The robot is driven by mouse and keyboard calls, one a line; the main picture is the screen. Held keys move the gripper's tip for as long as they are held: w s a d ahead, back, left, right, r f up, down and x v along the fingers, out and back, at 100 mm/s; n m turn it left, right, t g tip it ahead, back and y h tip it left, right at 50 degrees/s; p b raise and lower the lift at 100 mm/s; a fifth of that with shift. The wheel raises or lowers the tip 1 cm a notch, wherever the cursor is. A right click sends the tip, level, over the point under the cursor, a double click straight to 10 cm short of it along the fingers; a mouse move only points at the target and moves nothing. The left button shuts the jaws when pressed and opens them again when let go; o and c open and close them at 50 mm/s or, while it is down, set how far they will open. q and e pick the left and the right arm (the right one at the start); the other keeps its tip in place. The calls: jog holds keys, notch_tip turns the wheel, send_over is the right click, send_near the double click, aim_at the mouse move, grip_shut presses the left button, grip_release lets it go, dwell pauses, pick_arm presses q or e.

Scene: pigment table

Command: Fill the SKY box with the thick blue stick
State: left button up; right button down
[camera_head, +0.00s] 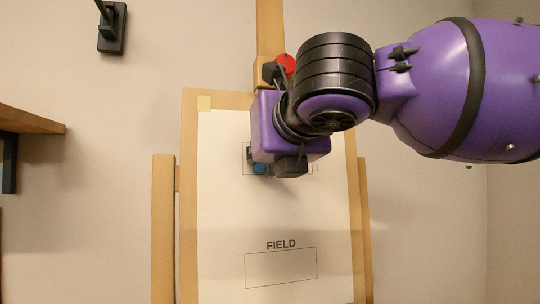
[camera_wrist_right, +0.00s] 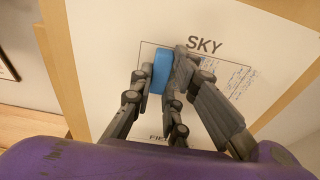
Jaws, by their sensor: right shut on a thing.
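My right gripper (camera_head: 256,162) is in front of the upper part of a white sheet (camera_head: 225,215). In the wrist view it is shut on the thick blue stick (camera_wrist_right: 161,70), with a finger on each side of it. Thin blue scribbles (camera_wrist_right: 236,80) show in the right part of the box. My gripper hides much of the box. My left gripper is in neither view.
The sheet is on a wooden board (camera_head: 188,200) on an easel (camera_head: 163,230). The FIELD box (camera_head: 281,268) below is blank and clear. A red round thing (camera_head: 285,64) is near the easel top, partly behind my wrist. A wooden shelf (camera_head: 30,121) is at left.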

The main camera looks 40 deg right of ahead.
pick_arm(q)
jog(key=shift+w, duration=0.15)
pick_arm(e)
jog(key=shift+a, duration=0.1)
jog(key=shift+w+a, duration=0.2)
jog(key=shift+a, duration=0.4)
jog(key=shift+w+a, duration=0.2)
jog(key=shift+a, duration=0.4)
jog(key=shift+r, duration=0.1)
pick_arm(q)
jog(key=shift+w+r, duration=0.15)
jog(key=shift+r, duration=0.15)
pick_arm(e)
jog(key=shift+d, duration=0.1)
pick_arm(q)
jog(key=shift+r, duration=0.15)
pick_arm(e)
jog(key=shift+d, duration=0.1)
